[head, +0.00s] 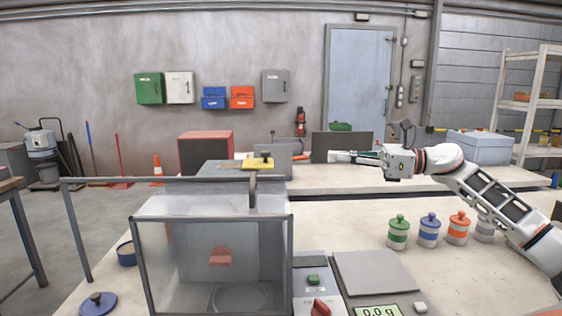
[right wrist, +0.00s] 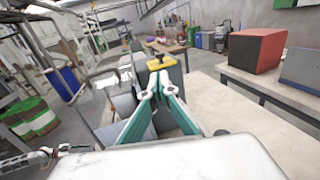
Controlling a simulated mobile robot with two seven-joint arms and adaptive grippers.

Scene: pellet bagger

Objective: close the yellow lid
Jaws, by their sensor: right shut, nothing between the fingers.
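In the right wrist view the yellow lid (right wrist: 153,62) shows just beyond the fingertips. My right gripper (head: 334,157) comes in from the right, pointing left, at about the lid's height in the picture and apart from it. Its fingers (right wrist: 158,82) are shut with nothing between them. My left gripper is not in view.
A clear guard box (head: 140,262) with a grey frame stands at the front of the bagger. Several lidded jars, one of them green (head: 398,233), stand on the right of the table. A red box (head: 206,152) stands behind.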

